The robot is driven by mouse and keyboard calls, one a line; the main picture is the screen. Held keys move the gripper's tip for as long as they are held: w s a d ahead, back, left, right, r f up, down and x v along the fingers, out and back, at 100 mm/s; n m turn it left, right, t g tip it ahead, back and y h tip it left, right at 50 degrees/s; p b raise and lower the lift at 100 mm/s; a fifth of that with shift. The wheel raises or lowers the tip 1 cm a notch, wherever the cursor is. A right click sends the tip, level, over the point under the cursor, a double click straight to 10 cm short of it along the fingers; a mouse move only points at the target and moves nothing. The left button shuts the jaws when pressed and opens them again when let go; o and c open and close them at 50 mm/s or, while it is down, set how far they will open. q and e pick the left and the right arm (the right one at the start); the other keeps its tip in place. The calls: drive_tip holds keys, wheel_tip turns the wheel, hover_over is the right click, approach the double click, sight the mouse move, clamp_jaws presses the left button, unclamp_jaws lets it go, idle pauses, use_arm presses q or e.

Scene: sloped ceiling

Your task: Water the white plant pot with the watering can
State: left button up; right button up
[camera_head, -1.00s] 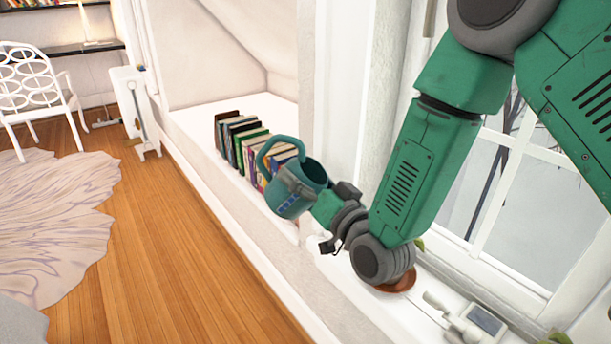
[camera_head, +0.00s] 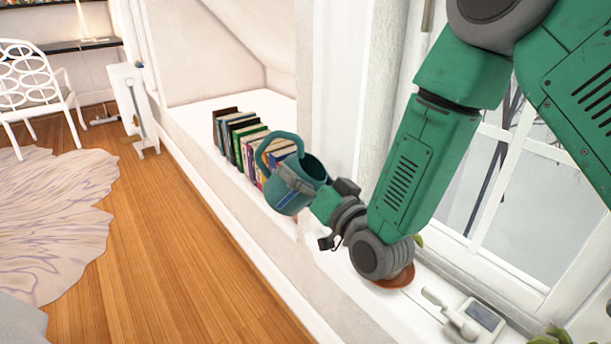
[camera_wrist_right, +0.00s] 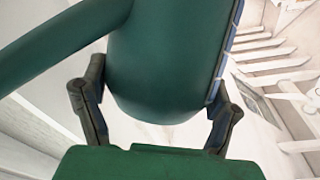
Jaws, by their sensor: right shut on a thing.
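The teal watering can (camera_head: 283,200) is held in the air by my right gripper (camera_head: 302,187), over the white ledge in the head view. Its looped handle points up and left, and its open top faces up and right. In the right wrist view, the can (camera_wrist_right: 165,60) fills the upper middle, with the fingers of my right gripper (camera_wrist_right: 155,105) on both sides of it. I cannot make out a white plant pot. A brown-orange round object (camera_head: 398,279) shows partly behind my right wrist, with a green leaf near it. My left gripper is not in view.
A row of books (camera_head: 240,140) stands on the ledge (camera_head: 195,120) behind the can. A small device with a screen (camera_head: 484,314) lies on the sill at the lower right, close to some leaves (camera_head: 553,337). The window is to the right; open wood floor is left.

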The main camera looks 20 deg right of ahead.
sight(305, 154)
drive_tip(key=shift+r, duration=0.1)
idle(0.3)
drive_tip(key=b, duration=0.1)
drive_tip(key=r+b, duration=0.1)
drive_tip(key=b, duration=0.1)
drive_tip(key=shift+s+d+m+t, duration=0.15)
drive_tip(key=shift+d+m+t, duration=0.1)
drive_tip(key=shift+m+t, duration=0.15)
drive_tip(key=shift+r, duration=0.2)
drive_tip(key=shift+r, duration=0.1)
idle(0.9)
drive_tip(key=shift+s+d+r+m+t, duration=0.25)
drive_tip(key=shift+r+m+t, duration=0.15)
drive_tip(key=shift+r, duration=0.2)
drive_tip(key=shift+w, duration=0.1)
drive_tip(key=shift+d, duration=0.1)
idle(1.0)
